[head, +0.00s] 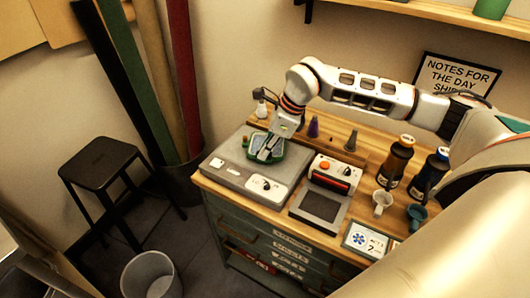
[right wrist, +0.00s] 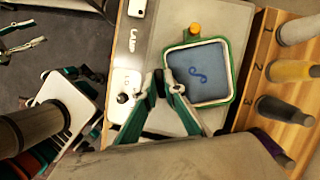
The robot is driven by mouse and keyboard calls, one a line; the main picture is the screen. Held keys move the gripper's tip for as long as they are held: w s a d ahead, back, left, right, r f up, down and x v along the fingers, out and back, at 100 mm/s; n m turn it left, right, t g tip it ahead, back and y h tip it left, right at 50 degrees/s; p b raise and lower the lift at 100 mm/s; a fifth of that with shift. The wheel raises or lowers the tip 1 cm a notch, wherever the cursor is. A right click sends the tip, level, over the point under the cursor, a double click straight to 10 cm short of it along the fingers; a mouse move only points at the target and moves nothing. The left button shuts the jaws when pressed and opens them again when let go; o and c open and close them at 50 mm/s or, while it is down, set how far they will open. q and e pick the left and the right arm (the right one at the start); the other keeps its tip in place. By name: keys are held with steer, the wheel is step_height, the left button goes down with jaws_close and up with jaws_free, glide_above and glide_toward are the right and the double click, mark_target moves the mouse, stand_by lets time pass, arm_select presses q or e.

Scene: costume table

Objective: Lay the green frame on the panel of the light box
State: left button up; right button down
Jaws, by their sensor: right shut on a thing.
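The green frame (head: 279,153) has a rounded square green rim around a blue sheet with a dark curl; it also shows in the right wrist view (right wrist: 205,75). It is over the back part of the grey light box (head: 228,174). My right gripper (head: 267,155) reaches down from above and is shut on the rim near one corner, with its fingertips (right wrist: 164,87) there. I cannot tell whether the frame touches the box. The panel under it is hidden. My left gripper (right wrist: 22,36) shows only at the right wrist view's left edge, with its fingers apart.
A device with a red bar and dark plate (head: 323,205) stands right of the light box. Mugs (head: 382,203), bottles (head: 397,160) and a blue-marked card (head: 368,241) are farther right. A rack of spools (head: 314,128) is behind. A black stool (head: 102,160) stands left.

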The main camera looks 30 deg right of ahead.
steer(key=shift+f, duration=0.6)
steer(key=shift+f, duration=0.1)
steer(key=c, duration=2.1)
jaws_free()
steer(key=shift+c, duration=0.2)
steer(key=v, duration=1.2)
